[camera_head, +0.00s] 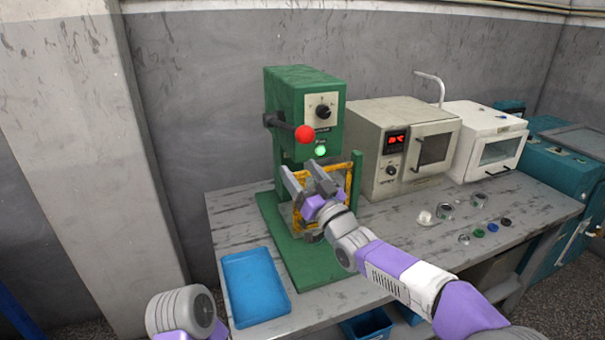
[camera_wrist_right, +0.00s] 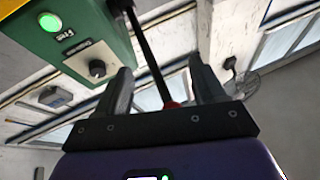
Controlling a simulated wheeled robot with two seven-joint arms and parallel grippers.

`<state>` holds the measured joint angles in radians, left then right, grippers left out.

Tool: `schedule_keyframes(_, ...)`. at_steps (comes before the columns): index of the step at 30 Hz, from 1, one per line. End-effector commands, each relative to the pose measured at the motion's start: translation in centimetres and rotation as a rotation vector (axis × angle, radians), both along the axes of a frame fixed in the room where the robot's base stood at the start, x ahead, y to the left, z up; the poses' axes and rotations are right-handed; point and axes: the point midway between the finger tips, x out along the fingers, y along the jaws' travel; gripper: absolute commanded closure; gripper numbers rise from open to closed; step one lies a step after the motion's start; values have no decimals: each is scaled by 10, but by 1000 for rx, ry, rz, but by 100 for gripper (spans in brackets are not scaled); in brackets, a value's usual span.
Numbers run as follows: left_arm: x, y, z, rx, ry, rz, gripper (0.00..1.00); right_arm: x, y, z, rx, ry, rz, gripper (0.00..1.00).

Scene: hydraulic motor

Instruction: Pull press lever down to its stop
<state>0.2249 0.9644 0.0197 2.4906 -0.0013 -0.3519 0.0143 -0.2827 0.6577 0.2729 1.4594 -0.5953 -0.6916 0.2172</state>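The green press (camera_head: 290,95) stands on the table with its black lever (camera_head: 278,122) ending in a red ball knob (camera_head: 304,134). My right gripper (camera_head: 303,175) is below the knob, in front of the press's yellow frame (camera_head: 349,182). In the right wrist view the two fingers of my right gripper (camera_wrist_right: 163,70) are apart. The lever rod (camera_wrist_right: 149,48) shows between them, and the red knob (camera_wrist_right: 173,105) is partly hidden by the gripper's dark bar. I see no contact with the lever. Only a link of my left arm shows in the head view; its gripper is out of view.
A blue tray (camera_head: 254,285) lies left of the press base. A beige oven (camera_head: 405,150) and a white box-shaped device (camera_head: 487,138) stand to the right. Several small rings and parts (camera_head: 479,200) lie on the table's (camera_head: 400,262) right side. The press has a lit green light (camera_head: 320,151).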

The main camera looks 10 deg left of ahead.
Motion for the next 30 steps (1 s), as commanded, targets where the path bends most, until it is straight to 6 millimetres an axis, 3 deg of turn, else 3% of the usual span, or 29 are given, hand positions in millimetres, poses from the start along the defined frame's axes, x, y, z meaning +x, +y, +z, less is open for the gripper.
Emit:
schedule_keyframes(8,0,0,0,0,0,0,100,-2,-5,0,1,-3,-3,30)
schedule_keyframes(21,0,0,-1,0,0,0,100,-40,-41,-22,0,-1,-2,30)
schedule_keyframes(30,0,0,-1,0,0,0,100,-49,-50,-28,1,0,-1,30)
